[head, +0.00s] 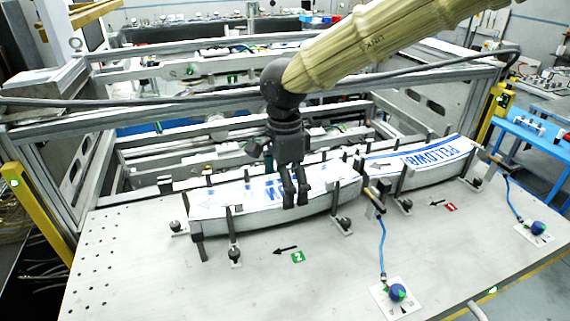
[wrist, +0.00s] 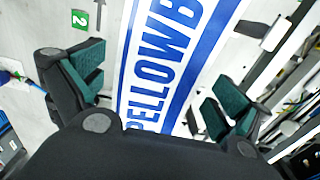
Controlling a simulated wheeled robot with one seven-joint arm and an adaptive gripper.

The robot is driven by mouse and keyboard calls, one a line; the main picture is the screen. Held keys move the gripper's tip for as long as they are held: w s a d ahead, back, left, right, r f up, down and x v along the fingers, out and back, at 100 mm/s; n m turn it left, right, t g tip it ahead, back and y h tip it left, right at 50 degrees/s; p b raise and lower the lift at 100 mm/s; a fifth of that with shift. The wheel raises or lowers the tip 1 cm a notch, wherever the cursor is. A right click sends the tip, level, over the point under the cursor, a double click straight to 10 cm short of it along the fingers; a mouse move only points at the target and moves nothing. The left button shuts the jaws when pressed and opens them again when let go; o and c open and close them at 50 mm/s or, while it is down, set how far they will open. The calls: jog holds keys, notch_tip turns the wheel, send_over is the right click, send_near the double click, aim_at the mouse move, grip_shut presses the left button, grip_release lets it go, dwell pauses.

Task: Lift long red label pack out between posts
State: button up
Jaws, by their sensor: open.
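Two long curved white label packs with blue print lie end to end in the magazine; I see no red print on either. The left pack (head: 240,219) stands between dark posts (head: 235,222). The right pack (head: 440,165) stands between its own posts (head: 403,188). My gripper (head: 296,196) is open, fingers down, at the left pack's right half. In the wrist view the blue-lettered pack (wrist: 165,60) passes between my spread fingers (wrist: 157,92) with green pads. No grip on it shows. Whether the fingertips are below its top is unclear.
A green "2" tag (head: 298,257) and a red "1" tag (head: 450,207) mark the pale tabletop (head: 140,260). Blue knobs (head: 397,292) with hoses sit at the front right. A metal frame rail (head: 200,110) runs behind the packs. The front left tabletop is clear.

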jog(key=shift+s+f, duration=0.2)
jog(key=shift+f, duration=0.35)
jog(key=shift+w+f, duration=0.3)
jog(key=shift+f, duration=0.05)
jog(key=shift+s+r, duration=0.1)
jog(key=shift+s, duration=0.05)
jog(key=shift+c, duration=1.2)
jog(key=c, duration=1.1)
jog(key=shift+r+p, duration=2.4)
jog(key=shift+r, duration=4.15)
